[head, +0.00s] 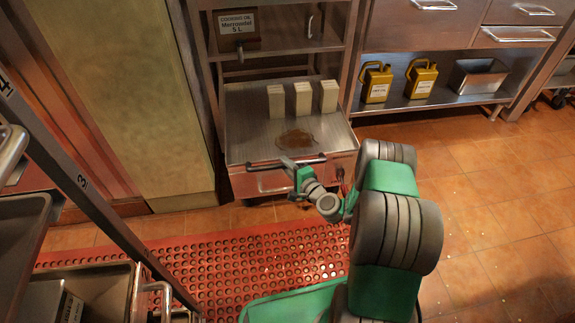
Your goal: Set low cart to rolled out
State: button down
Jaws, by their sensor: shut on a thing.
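The low cart (252,135) is a steel-topped cart with a reddish front, standing at the foot of the shelf unit. Its top projects forward from under the shelf above. A dark handle bar (262,166) runs along its front edge. My gripper (293,164) is at the right part of this bar, shut on it. The fingertips are small in the picture and partly hidden by the wrist.
A red perforated mat (215,262) covers the floor in front of the cart. A pale wall panel (125,90) stands close on the left, and a rack with trays (90,285) is at the lower left. Yellow cans (421,79) sit on the right-hand shelf. Tiled floor (500,200) is open at right.

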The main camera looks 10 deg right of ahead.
jog(key=shift+s+a, duration=0.1)
jog(key=shift+a, duration=0.15)
jog(key=c, duration=1.5)
grip_release()
jog(key=shift+c, duration=0.2)
jog(key=shift+o, duration=1.2)
jog(key=shift+d, duration=0.35)
jog(key=p+v, duration=0.2)
jog(key=v, duration=0.5)
jog(key=shift+s, duration=0.35)
jog(key=shift+d+r, duration=0.1)
